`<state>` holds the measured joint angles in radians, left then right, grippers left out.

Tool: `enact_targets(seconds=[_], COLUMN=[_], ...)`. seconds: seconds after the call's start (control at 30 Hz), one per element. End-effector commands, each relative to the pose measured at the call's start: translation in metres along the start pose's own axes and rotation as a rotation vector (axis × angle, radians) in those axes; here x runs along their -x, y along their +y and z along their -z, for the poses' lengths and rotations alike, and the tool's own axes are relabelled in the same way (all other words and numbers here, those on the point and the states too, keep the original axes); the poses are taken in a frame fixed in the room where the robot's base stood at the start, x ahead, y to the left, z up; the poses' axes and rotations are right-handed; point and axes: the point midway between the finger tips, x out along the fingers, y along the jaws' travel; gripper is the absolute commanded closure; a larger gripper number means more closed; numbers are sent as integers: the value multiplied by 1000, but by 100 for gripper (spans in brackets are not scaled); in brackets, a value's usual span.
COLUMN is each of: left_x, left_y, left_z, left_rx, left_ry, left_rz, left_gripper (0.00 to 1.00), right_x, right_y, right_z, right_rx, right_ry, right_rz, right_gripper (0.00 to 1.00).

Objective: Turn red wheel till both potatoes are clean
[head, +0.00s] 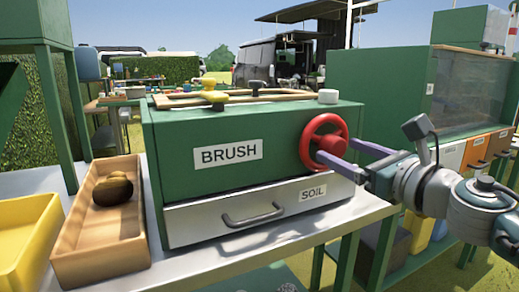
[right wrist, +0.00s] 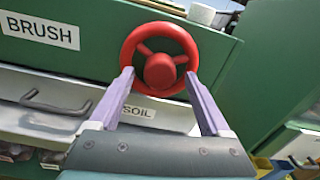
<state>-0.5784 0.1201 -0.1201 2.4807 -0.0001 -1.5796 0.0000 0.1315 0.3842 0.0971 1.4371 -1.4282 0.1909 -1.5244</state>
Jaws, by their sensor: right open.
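The red wheel (head: 323,142) is on the front of the green box labelled BRUSH (head: 228,152), near its right end. My right gripper (head: 345,157) is open at the wheel, coming in from the right. In the right wrist view, the two purple fingers of my right gripper (right wrist: 158,78) stand at the lower left and lower right of the red wheel (right wrist: 158,70), with the red hub between them. I cannot tell whether they touch it. Brown potatoes (head: 113,189) lie close together in a wooden tray (head: 130,255) at left. My left gripper is not in view.
A grey drawer labelled SOIL (head: 190,225) sits shut under the wheel. Yellow pieces (head: 214,97) and a white knob (head: 328,96) are on top of the box. A yellow bin (head: 28,235) stands at far left. A green cabinet (head: 375,85) stands at right.

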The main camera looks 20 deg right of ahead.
Motion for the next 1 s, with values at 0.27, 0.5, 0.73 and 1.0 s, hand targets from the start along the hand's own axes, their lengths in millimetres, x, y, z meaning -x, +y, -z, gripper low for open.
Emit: enact_targets(seconds=[0.27,0.5,0.73,1.0], left_x=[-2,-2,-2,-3], left_y=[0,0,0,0], left_z=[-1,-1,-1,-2], left_rx=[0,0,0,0], left_ry=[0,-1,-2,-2], left_rz=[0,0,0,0], left_gripper=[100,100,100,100], right_x=[-13,-12,-12,-12], right_y=[0,0,0,0], right_z=[0,0,0,0], right_rx=[0,0,0,0], right_ry=[0,0,0,0], right_rz=[-1,-1,-1,-1], right_gripper=[19,26,51,82])
